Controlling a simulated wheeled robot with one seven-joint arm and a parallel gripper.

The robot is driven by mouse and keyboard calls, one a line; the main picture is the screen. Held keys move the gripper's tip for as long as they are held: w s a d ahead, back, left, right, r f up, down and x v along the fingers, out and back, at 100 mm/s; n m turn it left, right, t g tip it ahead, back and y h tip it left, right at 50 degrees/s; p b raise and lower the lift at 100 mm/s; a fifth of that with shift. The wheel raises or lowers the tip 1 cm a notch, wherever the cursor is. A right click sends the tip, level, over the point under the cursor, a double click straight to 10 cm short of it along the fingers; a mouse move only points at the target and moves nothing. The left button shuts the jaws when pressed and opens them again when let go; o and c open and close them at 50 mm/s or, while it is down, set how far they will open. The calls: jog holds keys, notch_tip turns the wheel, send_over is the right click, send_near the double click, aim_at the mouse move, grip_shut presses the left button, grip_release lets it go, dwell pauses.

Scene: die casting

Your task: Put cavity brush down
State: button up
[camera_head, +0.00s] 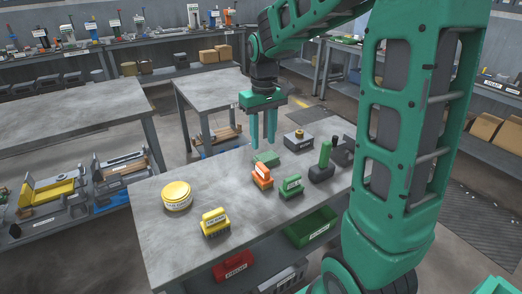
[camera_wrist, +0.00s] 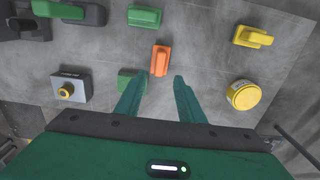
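My gripper (camera_head: 263,135) hangs over the grey worktable (camera_head: 160,232) with its two green fingers apart and nothing between them. In the wrist view the fingers (camera_wrist: 160,84) also stand apart and empty. A small green block-like piece (camera_head: 267,158) lies on the table just under the fingertips; it also shows beside the left finger in the wrist view (camera_wrist: 131,79). An orange brush-like tool (camera_head: 262,177), a green one (camera_head: 291,186) and a yellow one (camera_head: 214,222) stand on the table. I cannot read which is the cavity brush.
A yellow round tin (camera_head: 177,195) stands at the left of the table. A grey box with a brass knob (camera_head: 298,140) and a dark green upright-handled tool (camera_head: 322,163) stand at the right. A green bin (camera_head: 311,227) and a red one (camera_head: 233,266) sit below.

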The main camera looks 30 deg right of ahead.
jog(key=s+d+r+m, duration=0.1)
jog(key=s+d, duration=0.1)
jog(key=s, duration=0.4)
jog(key=s+d+r+m, duration=0.1)
jog(key=s+d+m, duration=0.1)
jog(key=s, duration=0.4)
jog(key=shift+s+d, duration=0.25)
jog(key=shift+d, duration=0.1)
jog(key=shift+o, duration=0.5)
jog(key=s+d+f+m, duration=0.1)
jog(key=s+f+m, duration=0.2)
jog(key=s, duration=1.2)
jog(key=shift+d+f+m, duration=0.15)
jog(key=shift+m, duration=0.25)
jog(key=shift+s, duration=0.2)
jog(key=shift+c, duration=0.9)
